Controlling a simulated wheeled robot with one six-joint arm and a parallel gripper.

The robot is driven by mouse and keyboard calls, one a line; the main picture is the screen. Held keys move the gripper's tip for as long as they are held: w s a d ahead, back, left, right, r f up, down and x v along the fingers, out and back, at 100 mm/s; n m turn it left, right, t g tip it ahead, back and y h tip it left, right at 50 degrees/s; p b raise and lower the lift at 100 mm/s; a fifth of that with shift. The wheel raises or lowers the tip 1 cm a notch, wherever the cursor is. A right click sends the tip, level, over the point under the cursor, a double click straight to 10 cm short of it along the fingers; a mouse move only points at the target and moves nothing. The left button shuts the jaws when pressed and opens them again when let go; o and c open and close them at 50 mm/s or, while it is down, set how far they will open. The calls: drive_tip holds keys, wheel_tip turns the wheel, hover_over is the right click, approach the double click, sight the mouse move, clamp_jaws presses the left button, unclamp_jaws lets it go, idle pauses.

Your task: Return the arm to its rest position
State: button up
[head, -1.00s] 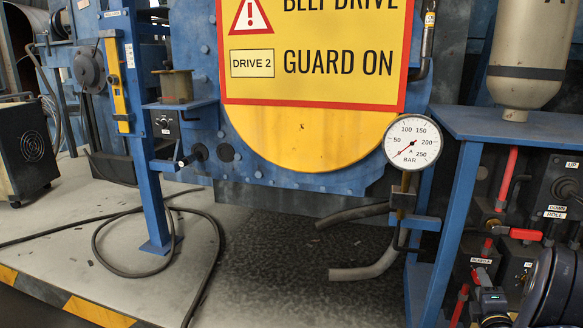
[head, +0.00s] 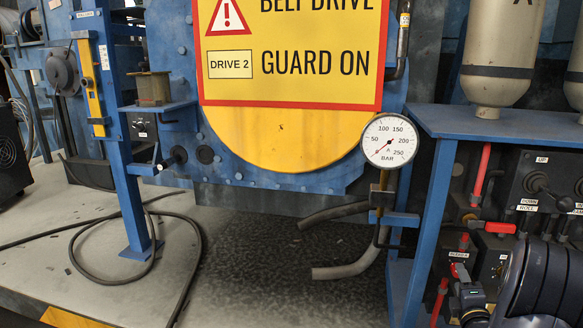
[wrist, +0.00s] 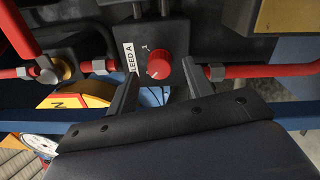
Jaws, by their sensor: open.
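My gripper (wrist: 160,70) is open and empty in the wrist view, with its two dark fingers apart. A red knob (wrist: 159,65) on a dark valve box shows between and beyond the fingertips; I cannot tell the distance. A label reading "LEED A" (wrist: 131,57) is beside the knob, partly cut. In the head view, part of my black arm (head: 535,280) shows at the lower right, in front of the valve panel. The gripper's fingers cannot be made out there.
A blue bench (head: 510,124) with red pipes and levers below stands at the right. A pressure gauge (head: 389,140) stands left of it, before the yellow belt guard (head: 290,135). A black hose (head: 85,245) lies on the floor. Open floor (head: 250,290) lies in front.

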drive_tip(key=m+p, duration=0.4)
drive_tip(key=m, duration=0.2)
drive_tip(key=m+p, duration=0.5)
drive_tip(key=m, duration=0.1)
drive_tip(key=s+m+p, duration=0.1)
drive_tip(key=m+p, duration=0.4)
drive_tip(key=m, duration=0.1)
drive_tip(key=shift+s+a+r+m+g+h, duration=0.1)
drive_tip(key=shift+a+m+g+h, duration=0.2)
drive_tip(key=shift+m+g+h, duration=0.1)
idle(0.5)
drive_tip(key=shift+a, duration=0.1)
